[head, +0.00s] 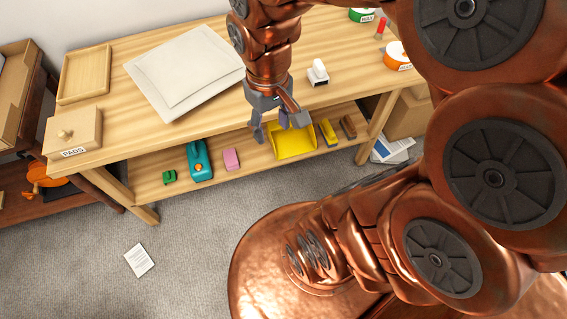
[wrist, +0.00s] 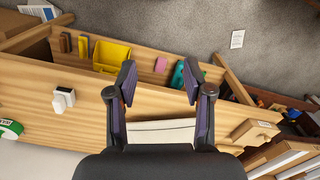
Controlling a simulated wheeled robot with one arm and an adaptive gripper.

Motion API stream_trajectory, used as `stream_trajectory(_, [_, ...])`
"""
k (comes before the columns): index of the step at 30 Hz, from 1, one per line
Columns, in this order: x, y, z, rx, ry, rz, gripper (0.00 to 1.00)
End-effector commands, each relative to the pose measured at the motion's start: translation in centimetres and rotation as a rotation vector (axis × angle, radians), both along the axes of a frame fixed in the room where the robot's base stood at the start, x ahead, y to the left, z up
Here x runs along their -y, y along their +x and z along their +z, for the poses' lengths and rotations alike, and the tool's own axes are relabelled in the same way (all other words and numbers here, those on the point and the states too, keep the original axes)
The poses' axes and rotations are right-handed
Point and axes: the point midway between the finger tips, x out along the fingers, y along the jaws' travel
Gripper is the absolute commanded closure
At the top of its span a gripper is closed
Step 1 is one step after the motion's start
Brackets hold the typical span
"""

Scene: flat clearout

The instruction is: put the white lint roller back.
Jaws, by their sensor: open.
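A small white object with a dark part, which looks like the white lint roller (head: 318,72), stands on the wooden table top (head: 215,107) to the right of my gripper. It also shows at the left in the wrist view (wrist: 63,99). My gripper (head: 280,122) is open and points down near the table's front edge, with nothing between its fingers. In the wrist view my gripper (wrist: 158,80) is clearly apart from the roller.
A white flat board (head: 150,80) and wooden tray (head: 86,75) lie on the table, with a box marked PADS (head: 73,132). The lower shelf holds a yellow bin (head: 290,141), a teal item (head: 199,160) and a pink block (head: 231,159). An orange roll (head: 396,57) sits at right.

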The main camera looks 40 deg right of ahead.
Motion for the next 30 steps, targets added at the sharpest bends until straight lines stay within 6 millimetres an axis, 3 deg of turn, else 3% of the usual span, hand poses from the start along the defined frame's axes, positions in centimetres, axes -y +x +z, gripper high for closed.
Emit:
stream_trajectory(3, [-2.1,-4.0,0.3,-0.051,-0.008,0.016,0.49])
stream_trajectory(9, [-3.6,-8.3,0.2,-0.113,-0.009,0.018,0.49])
stream_trajectory(14, [-3.9,-9.2,0.2,-0.124,-0.008,0.016,0.49])
stream_trajectory(30, [-3.9,-9.1,1.2,-0.124,-0.008,0.016,0.49])
